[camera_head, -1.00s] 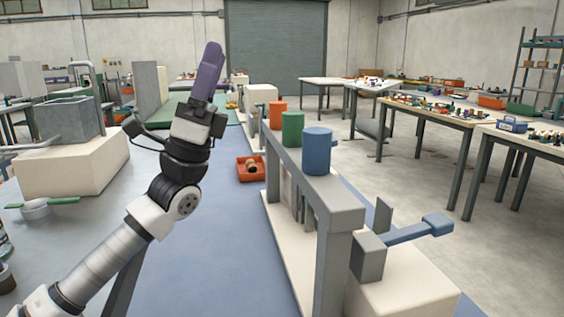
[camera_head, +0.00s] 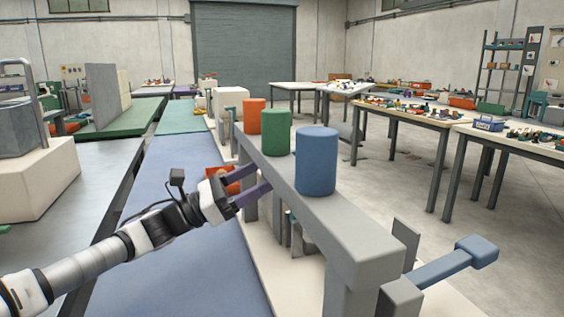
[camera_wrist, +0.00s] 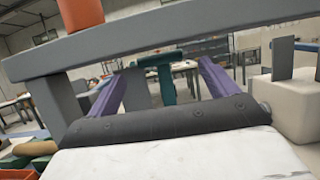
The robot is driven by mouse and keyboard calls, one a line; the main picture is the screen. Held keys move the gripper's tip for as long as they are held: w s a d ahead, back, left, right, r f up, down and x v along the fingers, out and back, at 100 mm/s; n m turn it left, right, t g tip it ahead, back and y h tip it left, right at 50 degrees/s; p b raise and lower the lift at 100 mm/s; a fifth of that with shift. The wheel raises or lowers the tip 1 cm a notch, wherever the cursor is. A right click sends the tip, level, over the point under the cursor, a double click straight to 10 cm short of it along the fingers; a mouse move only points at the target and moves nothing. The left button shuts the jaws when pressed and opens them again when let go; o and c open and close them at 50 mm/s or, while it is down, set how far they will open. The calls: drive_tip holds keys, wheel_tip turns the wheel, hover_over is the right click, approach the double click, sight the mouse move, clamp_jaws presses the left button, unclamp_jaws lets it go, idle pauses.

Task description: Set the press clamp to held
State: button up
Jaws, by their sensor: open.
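No part is labelled as the press clamp, and I cannot tell its setting. A grey beam (camera_head: 345,225) carries orange (camera_head: 254,116), green (camera_head: 278,131) and blue (camera_head: 317,160) cylinders. A blue-ended lever (camera_head: 445,266) sticks out at its near right end. My gripper (camera_head: 264,177) has two purple fingers spread apart and empty, at the left side of the beam. In the wrist view the beam (camera_wrist: 190,32) crosses above the fingers (camera_wrist: 165,72). A teal T-shaped handle (camera_wrist: 165,78) shows between them, apparently beyond the fingertips; its distance is unclear.
A red-orange bin (camera_head: 222,174) is partly hidden behind my gripper. Grey posts support the beam over a cream base (camera_head: 262,262). A blue floor strip (camera_head: 190,262) lies open to the left. Tables with small parts (camera_head: 410,110) stand at the right.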

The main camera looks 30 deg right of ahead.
drive_tip(key=x, duration=0.7)
drive_tip(key=shift+w, duration=0.1)
